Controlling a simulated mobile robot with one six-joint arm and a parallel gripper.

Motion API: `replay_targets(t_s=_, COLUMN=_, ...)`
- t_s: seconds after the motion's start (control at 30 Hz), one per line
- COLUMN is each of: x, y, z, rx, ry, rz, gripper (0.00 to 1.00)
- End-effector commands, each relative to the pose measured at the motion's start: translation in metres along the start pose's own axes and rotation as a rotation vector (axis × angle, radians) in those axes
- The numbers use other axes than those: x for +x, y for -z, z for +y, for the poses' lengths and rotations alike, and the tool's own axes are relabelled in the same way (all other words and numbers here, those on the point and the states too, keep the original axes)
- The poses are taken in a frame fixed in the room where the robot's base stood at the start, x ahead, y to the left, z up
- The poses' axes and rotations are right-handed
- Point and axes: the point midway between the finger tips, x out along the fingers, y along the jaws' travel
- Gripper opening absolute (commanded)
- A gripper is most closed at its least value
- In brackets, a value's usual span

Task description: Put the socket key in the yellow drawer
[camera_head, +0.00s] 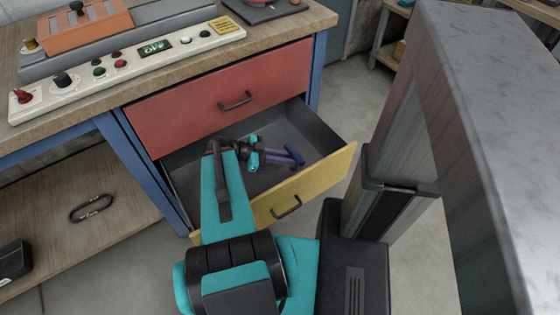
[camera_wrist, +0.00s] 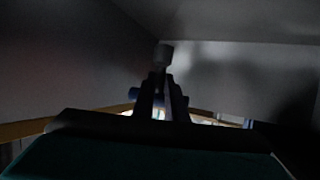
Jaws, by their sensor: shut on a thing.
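The yellow drawer (camera_head: 330,172) is pulled out under the red drawer, and its grey inside is open from above. My arm reaches over it, and my gripper (camera_head: 272,157) is down inside the drawer space. The gripper is shut on the socket key, whose blue bar (camera_head: 294,155) shows past the fingers, near the drawer's front panel. In the wrist view the dark fingers (camera_wrist: 162,100) hold the key, with its grey round end (camera_wrist: 163,53) beyond them and blue to the left. Whether the key touches the drawer floor is hard to tell.
The red drawer (camera_head: 220,95) is closed just above. The workbench top (camera_head: 60,110) carries a control panel (camera_head: 130,65). A lower shelf (camera_head: 70,200) at left holds a dark oval ring. Grey drawer walls stand close around my gripper in the wrist view.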

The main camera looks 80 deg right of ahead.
Motion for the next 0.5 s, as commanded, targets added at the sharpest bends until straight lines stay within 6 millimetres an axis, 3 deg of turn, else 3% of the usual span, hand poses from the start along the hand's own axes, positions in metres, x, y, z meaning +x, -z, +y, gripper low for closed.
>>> replay_targets(t_s=0.23, x=0.015, y=-0.038, z=-0.002, rx=-0.002, ry=-0.001, rz=0.002, gripper=0.0)
replay_targets(t_s=0.5, x=0.021, y=-0.051, z=-0.001, rx=0.0, ry=0.001, rz=0.001, gripper=0.0)
